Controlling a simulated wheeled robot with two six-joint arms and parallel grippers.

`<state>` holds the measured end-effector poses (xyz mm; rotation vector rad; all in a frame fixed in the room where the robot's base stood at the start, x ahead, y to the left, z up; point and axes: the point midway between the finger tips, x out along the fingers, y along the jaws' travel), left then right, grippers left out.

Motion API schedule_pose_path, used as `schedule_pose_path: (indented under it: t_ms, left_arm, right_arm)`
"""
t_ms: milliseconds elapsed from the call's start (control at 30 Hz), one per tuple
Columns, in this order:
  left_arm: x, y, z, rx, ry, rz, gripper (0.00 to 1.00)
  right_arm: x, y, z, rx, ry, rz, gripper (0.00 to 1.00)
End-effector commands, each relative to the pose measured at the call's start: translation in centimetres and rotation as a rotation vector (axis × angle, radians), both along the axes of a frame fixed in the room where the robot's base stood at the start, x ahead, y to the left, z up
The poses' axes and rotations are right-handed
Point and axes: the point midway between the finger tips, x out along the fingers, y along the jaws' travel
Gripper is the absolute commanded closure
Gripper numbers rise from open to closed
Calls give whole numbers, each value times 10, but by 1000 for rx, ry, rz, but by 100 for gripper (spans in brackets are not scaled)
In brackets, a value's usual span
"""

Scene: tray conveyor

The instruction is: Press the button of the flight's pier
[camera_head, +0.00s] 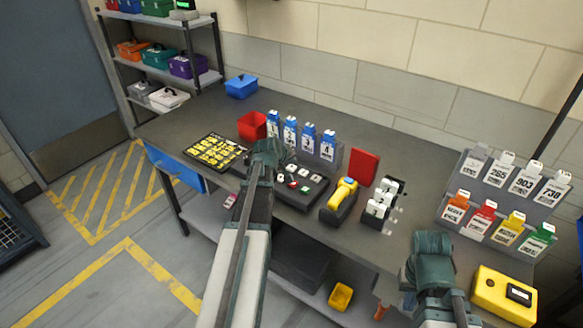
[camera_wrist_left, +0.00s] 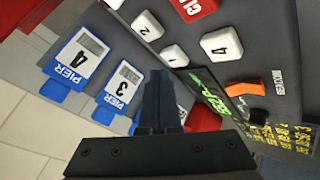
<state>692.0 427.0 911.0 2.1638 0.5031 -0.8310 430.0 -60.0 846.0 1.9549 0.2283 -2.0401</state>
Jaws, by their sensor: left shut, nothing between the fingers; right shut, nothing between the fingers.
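The button panel (camera_head: 300,183) lies on the table left of centre. In the left wrist view it shows white buttons marked 2 (camera_wrist_left: 147,25) and 4 (camera_wrist_left: 222,42), another white button (camera_wrist_left: 173,54) and a red button (camera_wrist_left: 193,8). A dark display with green text (camera_wrist_left: 210,90) is partly hidden. Blue pier tags 4 (camera_wrist_left: 78,60) and 3 (camera_wrist_left: 122,87) stand beside the panel. My left gripper (camera_wrist_left: 160,76) is shut and empty, its tips near the panel's edge; contact cannot be told. My right gripper (camera_head: 431,240) is shut and empty at the front right.
A yellow-and-black board (camera_head: 214,151) and red bin (camera_head: 252,126) lie left of the panel. A yellow-handled device (camera_head: 341,199), red block (camera_head: 363,165) and white-tabbed block (camera_head: 383,199) stand to its right. A tag rack (camera_head: 487,195) and yellow box (camera_head: 502,297) are farther right.

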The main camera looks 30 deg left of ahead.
Motion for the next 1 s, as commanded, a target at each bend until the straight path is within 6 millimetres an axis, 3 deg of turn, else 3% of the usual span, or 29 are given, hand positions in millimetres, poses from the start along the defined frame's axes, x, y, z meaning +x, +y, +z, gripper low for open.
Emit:
schedule_pose_path:
  t_ms: [1000]
  left_arm:
    - [0,0,-12,0,0,0,100]
  right_arm:
    - [0,0,-12,0,0,0,100]
